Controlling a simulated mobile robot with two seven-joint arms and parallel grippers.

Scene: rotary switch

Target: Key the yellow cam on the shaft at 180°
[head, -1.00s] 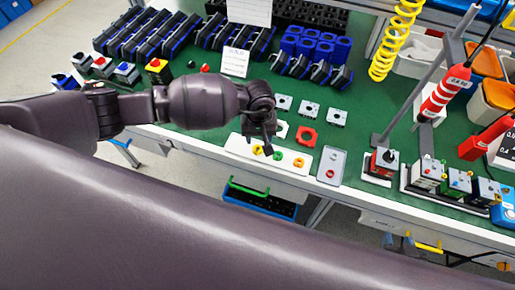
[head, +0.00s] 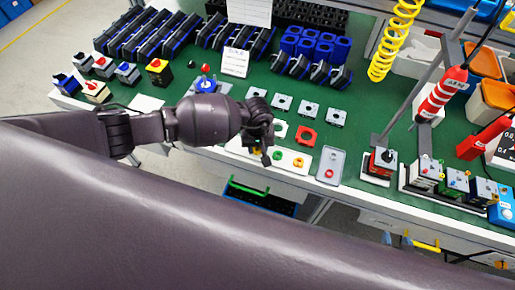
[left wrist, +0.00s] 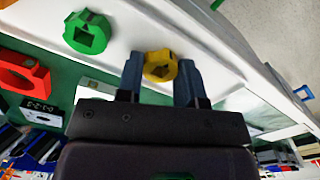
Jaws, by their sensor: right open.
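The yellow cam (left wrist: 158,66) lies at the edge of the white tray (head: 287,166) and shows between my left gripper's fingertips (left wrist: 160,72) in the left wrist view. The fingers are apart, one on each side; I cannot tell whether they touch it. In the head view my left gripper (head: 266,152) is over the tray's left part and hides most of this cam. The green cam (left wrist: 88,33) and an orange cam (head: 298,162) lie on the same tray. A red box with a black knob or shaft on top (head: 384,158) stands right.
A grey tray (head: 331,166) with a small red part lies right of the white tray. An orange-red square part (head: 306,135) and grey plates (head: 309,107) lie behind. Several switch boxes and a red screwdriver (head: 442,95) on a stand fill the right.

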